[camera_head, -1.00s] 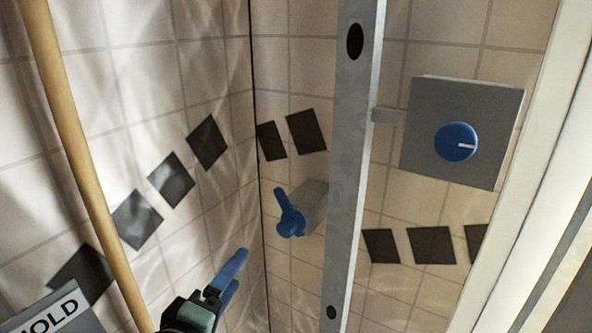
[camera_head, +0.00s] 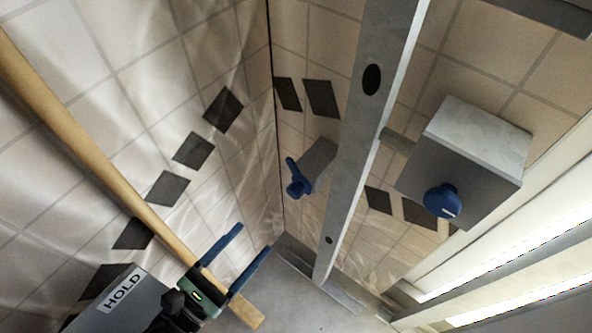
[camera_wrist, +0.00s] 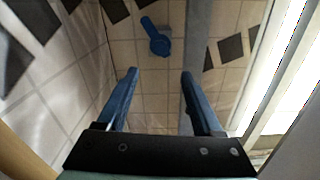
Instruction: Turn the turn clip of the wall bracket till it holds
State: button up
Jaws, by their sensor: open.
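The blue turn clip (camera_head: 297,180) sits on the end of a grey block-shaped wall bracket (camera_head: 319,158), left of a metal upright. Its lever points up and slightly left in the head view. In the wrist view the turn clip (camera_wrist: 157,40) shows ahead, beyond the fingertips, with its lever toward the upper left. My gripper (camera_head: 254,239) is open and empty, below and left of the clip in the head view. The wrist view shows the gripper (camera_wrist: 160,74) with its blue fingers apart and nothing between them. The clip and fingers do not touch.
The metal upright (camera_head: 362,130) stands close right of the bracket. A grey box (camera_head: 475,150) with a blue knob (camera_head: 441,200) is farther right. A wooden pole (camera_head: 90,150) slants across the left, near a box marked HOLD (camera_head: 125,290). Tiled walls meet in a corner behind.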

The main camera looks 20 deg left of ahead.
aim_at(292, 195)
jog(key=b+x, duration=0.2)
jog(key=x, duration=1)
jog(key=shift+w+d+r, duration=0.15)
jog(key=shift+w+d, duration=0.1)
jog(key=shift+w, duration=0.05)
grip_shut()
